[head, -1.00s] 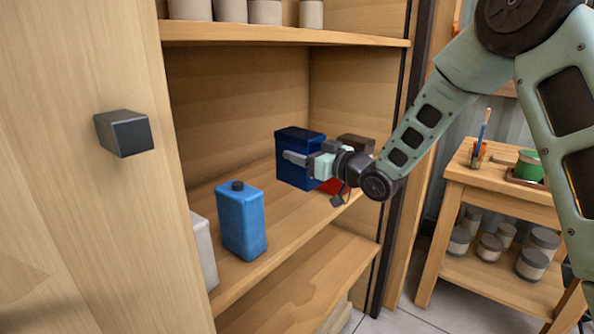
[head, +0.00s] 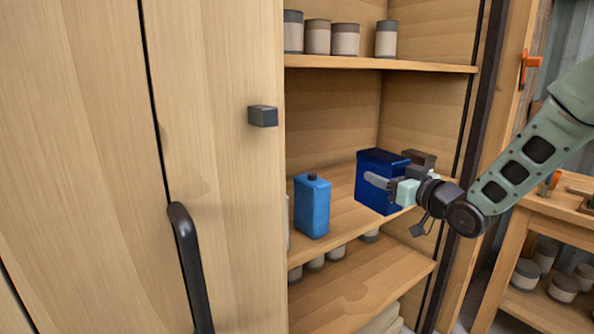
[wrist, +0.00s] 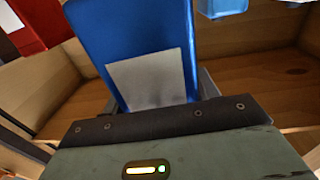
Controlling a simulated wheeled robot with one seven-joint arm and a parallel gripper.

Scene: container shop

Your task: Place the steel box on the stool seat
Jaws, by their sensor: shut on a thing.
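A dark blue box (head: 368,200) is in my gripper (head: 386,182) at the front right of the cupboard's middle shelf. One grey finger lies along the side of the box. In the wrist view the blue box (wrist: 130,30) fills the space ahead of my gripper, with a pale grey patch low on its face. I cannot tell from its look whether it is steel, or whether it touches the shelf. No stool seat is clearly visible.
A lighter blue canister (head: 312,208) stands left of the box on the middle shelf (head: 340,228). A red thing (wrist: 30,25) shows in the wrist view. Cupboard doors (head: 215,120) fill the left. A wooden stand (head: 545,215) is at right.

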